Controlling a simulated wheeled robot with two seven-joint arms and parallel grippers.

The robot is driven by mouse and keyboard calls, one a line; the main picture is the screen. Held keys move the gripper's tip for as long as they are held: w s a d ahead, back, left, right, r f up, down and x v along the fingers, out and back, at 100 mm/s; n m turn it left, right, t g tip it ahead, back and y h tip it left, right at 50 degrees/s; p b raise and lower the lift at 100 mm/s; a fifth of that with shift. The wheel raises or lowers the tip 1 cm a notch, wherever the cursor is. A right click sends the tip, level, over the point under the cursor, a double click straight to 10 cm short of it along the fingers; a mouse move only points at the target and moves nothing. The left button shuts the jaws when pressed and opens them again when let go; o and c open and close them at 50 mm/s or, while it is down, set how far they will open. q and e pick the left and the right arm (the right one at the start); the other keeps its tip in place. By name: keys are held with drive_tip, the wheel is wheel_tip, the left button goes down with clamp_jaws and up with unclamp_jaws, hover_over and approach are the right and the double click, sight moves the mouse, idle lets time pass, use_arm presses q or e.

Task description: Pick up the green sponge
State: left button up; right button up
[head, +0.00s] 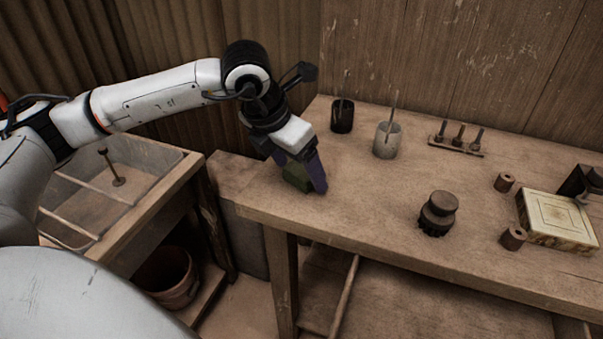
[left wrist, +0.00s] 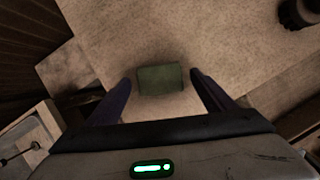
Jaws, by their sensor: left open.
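The green sponge (head: 297,177) lies on the left end of the wooden table in the head view, partly hidden by my left gripper. In the left wrist view the sponge (left wrist: 161,79) shows as a dark green block between the two fingertips. My left gripper (head: 303,175) points down over the sponge. In the left wrist view my left gripper (left wrist: 160,82) is open, with one finger on each side of the sponge and a visible gap on both sides. My right gripper is not in view.
On the table (head: 360,205) stand a dark cup (head: 342,116), a grey cup (head: 388,140), a small rack of pegs (head: 457,139), a dark knobbed piece (head: 438,213) and a cream tile (head: 558,219). A wooden basin (head: 150,195) stands left of the table. The table around the sponge is clear.

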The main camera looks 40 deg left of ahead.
sight(299, 171)
use_arm(q)
drive_tip(key=shift+w+f, duration=0.1)
drive_tip(key=shift+f, duration=0.25)
drive_tip(key=c, duration=1.2)
drive_tip(key=shift+c, duration=0.2)
drive_tip(key=shift+r, duration=0.15)
wheel_tip(299, 171, up, 10)
drive_tip(key=shift+o, duration=1.4)
drive_tip(key=shift+c, duration=0.5)
